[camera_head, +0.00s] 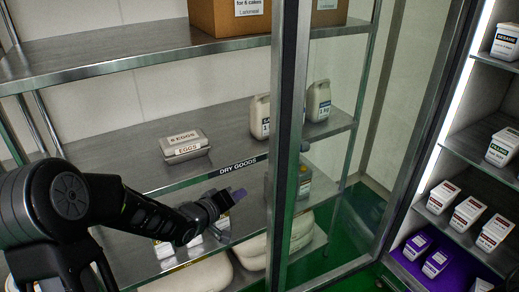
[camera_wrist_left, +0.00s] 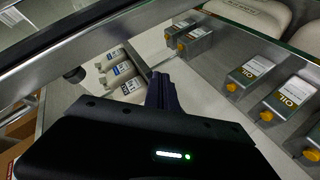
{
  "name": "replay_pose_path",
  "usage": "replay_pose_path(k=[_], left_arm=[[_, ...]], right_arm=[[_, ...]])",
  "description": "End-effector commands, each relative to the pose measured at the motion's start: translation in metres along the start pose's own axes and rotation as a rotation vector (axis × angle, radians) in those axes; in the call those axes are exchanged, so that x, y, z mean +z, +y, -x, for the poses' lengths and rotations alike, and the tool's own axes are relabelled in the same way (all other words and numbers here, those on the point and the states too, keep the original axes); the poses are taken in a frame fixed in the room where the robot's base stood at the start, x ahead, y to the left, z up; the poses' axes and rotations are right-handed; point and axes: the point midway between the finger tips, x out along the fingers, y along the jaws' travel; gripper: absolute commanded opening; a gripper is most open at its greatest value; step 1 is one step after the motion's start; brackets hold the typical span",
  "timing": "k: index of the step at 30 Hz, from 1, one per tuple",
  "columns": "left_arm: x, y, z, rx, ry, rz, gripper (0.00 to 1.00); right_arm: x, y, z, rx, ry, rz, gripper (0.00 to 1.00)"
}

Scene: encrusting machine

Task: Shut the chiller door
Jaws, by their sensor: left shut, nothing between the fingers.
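The chiller door is a glass panel in a metal frame (camera_head: 287,130). It stands open, swung out from the lit chiller (camera_head: 447,140) at the right, with its free upright in front of the dry goods rack. My left gripper (camera_head: 238,193) is shut and empty, with purplish fingertips, a little left of the door's free upright. A gap shows between them in the head view; the depth between them is hard to judge. In the left wrist view the closed fingers (camera_wrist_left: 162,85) point towards shelf goods. My right gripper is not in view.
The metal rack (camera_head: 110,130) behind the door holds an egg carton (camera_head: 184,146), white jugs (camera_head: 318,101) and boxes (camera_head: 228,17). Oil cans (camera_wrist_left: 248,75) stand near the fingers in the wrist view. Chiller shelves hold small tubs (camera_head: 467,214). Green floor (camera_head: 350,232) shows through the glass.

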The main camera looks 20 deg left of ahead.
Motion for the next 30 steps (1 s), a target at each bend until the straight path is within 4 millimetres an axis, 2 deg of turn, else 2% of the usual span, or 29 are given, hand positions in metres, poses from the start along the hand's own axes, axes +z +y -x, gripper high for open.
replay_pose_path(k=[1,3,6,9,12,16,30], left_arm=[[-0.031,0.019,0.009,0.079,0.047,0.075,0.00],[-0.061,0.047,0.025,0.188,0.063,0.193,0.00],[-0.089,0.081,0.052,0.316,0.035,0.338,0.00],[-0.104,0.105,0.077,0.396,-0.025,0.450,0.00],[-0.110,0.120,0.096,0.434,-0.082,0.525,0.00],[-0.112,0.128,0.107,0.448,-0.126,0.579,0.00],[-0.112,0.131,0.106,0.449,-0.136,0.592,0.00]], right_arm=[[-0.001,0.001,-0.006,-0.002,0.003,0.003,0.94],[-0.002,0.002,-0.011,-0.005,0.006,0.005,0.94],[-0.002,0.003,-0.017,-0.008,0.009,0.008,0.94],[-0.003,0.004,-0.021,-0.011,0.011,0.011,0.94],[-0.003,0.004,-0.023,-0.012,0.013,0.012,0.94],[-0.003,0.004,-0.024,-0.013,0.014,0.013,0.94],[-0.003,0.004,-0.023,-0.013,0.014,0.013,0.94]])
